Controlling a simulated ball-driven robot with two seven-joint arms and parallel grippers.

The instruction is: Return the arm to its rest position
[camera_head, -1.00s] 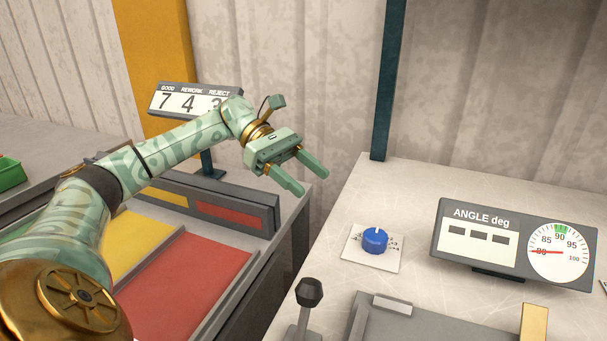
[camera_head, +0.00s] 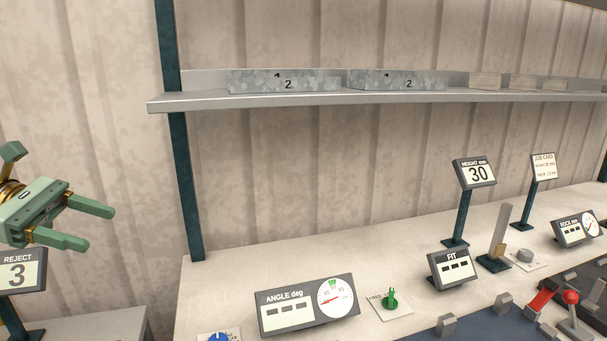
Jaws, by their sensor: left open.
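My left gripper (camera_head: 102,226) shows at the left edge of the head view, its two green fingers apart and pointing right, with nothing between them. It hangs in the air in front of the wall, above and left of the bench (camera_head: 225,275) and just above the reject counter (camera_head: 20,272). Most of the left arm is outside the picture. My right gripper is not in view.
A grey shelf (camera_head: 200,103) on a dark post (camera_head: 181,190) spans the back, holding patterned boxes (camera_head: 285,81). On the bench stand the angle display (camera_head: 285,318), green knob (camera_head: 389,300), fit display (camera_head: 453,268), height display (camera_head: 474,174) and red-knobbed lever (camera_head: 570,297).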

